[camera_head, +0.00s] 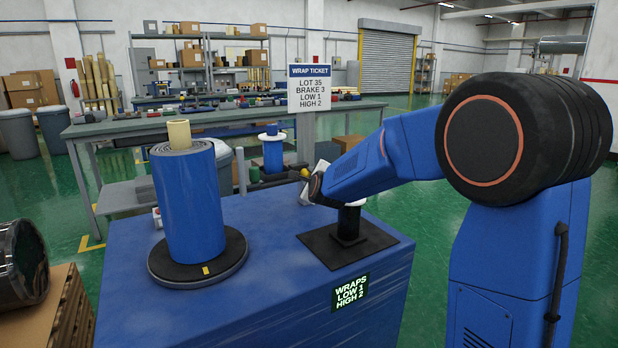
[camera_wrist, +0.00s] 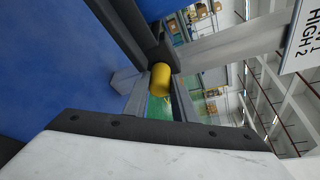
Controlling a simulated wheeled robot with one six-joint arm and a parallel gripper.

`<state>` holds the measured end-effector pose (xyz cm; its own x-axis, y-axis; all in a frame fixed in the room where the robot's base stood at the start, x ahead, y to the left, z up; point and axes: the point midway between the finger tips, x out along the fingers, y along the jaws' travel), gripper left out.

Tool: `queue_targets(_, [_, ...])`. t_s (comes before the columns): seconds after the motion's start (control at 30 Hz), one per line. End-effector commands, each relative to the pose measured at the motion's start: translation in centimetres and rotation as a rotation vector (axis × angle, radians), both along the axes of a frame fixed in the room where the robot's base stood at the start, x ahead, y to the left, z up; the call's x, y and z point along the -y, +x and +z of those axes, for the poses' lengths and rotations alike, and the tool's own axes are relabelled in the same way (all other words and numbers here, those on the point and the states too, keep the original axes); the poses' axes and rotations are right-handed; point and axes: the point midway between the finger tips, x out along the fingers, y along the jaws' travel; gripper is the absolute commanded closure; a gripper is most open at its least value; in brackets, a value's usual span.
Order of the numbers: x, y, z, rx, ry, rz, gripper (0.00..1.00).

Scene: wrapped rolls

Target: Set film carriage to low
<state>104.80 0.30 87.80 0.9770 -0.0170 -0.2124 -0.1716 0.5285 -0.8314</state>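My gripper (camera_head: 314,187) is low above the right part of the blue wrapped top, beside a yellow knob (camera_head: 304,173). The yellow knob (camera_wrist: 160,78) sits at the end of a dark bar in the wrist view, with a dark-edged white part (camera_wrist: 150,155) close below it. A black post with a white top (camera_head: 349,222) stands on a black plate just below my arm. I cannot tell which part is the film carriage or its height. The counter display (camera_head: 350,292) reads WRAPS LOW 1, HIGH 2.
A blue wrapped roll (camera_head: 189,205) stands on a black turntable (camera_head: 170,275) at left. The wrap ticket (camera_head: 310,88) reads LOT 35, BRAKE 3, LOW 1, HIGH 2. A smaller blue roll (camera_head: 273,154) and a grey workbench (camera_head: 130,125) are behind.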

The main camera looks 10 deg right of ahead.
Motion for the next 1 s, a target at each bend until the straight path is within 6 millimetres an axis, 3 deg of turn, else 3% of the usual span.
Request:
queue_targets(0.07, [0.0, 0.0, -0.5, -0.001, -0.001, 0.0, 1.0])
queue_targets(0.4, [0.0, 0.0, -6.9, -0.004, -0.001, 0.0, 1.0])
queue_targets(0.77, [0.0, 0.0, -7.5, 0.0, 0.0, 0.0, 1.0])
queue_targets(0.8, [0.0, 0.0, -7.4, 0.0, 0.0, 0.0, 0.71])
queue_targets(0.87, [0.0, 0.0, -7.4, 0.0, 0.0, 0.0, 0.57])
queue_targets(1.0, [0.0, 0.0, -7.4, 0.0, 0.0, 0.0, 0.57])
